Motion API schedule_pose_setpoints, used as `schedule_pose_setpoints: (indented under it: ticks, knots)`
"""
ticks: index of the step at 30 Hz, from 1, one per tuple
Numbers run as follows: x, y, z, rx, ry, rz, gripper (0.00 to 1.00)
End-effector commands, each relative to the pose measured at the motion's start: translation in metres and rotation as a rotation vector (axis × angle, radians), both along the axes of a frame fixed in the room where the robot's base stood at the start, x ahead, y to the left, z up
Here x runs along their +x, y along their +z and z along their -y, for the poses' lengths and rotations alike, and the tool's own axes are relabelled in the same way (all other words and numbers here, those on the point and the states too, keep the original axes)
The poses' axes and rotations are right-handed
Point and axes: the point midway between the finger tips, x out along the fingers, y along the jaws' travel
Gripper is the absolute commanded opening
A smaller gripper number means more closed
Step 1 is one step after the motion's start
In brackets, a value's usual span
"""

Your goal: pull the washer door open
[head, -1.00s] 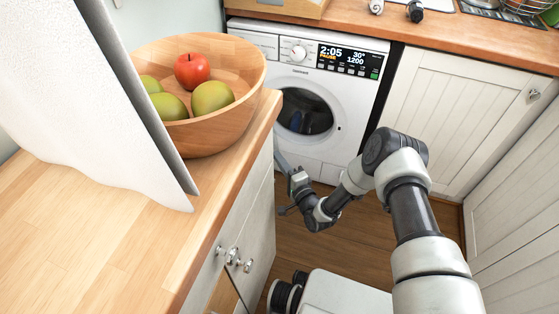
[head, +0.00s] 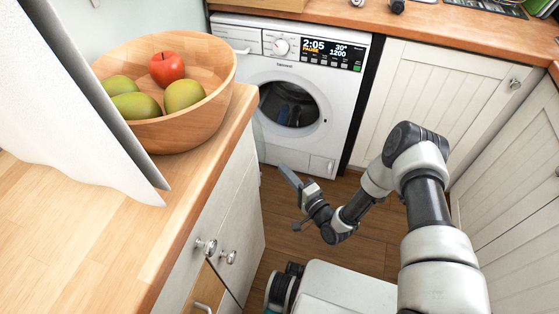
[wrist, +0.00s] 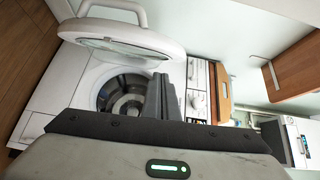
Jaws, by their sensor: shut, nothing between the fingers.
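The white washer (head: 337,88) stands under the far counter, its display lit. In the wrist view, turned sideways, the round washer door (wrist: 122,36) stands swung out from the front. Its white handle (wrist: 112,8) is at the top edge. The drum opening (wrist: 124,92) shows uncovered beside it; in the head view the opening (head: 288,105) is dark, and the door is hard to make out near the counter edge. My gripper (head: 290,178) is low in front of the washer, apart from it. Its fingers are shut and empty, and they also show in the wrist view (wrist: 157,92).
A wooden counter (head: 110,225) at the left carries a fruit bowl (head: 215,105) and a white panel (head: 60,100). Its cabinet with knobs borders the floor on the left. White cabinets (head: 430,95) close the right. Wooden floor (head: 290,215) is free between.

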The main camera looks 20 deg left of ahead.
Motion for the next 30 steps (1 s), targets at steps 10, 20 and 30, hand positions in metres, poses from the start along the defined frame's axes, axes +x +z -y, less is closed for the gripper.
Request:
schedule_pose_setpoints:
  ticks: [10, 20, 30]
  knots:
    - [0.025, 0.032, -0.022, -0.789, 0.793, 0.278, 0.00]
    - [0.072, 0.040, -0.009, -1.078, 0.862, 0.386, 0.00]
    - [0.073, -0.018, -0.051, -1.074, 0.862, 0.387, 0.00]
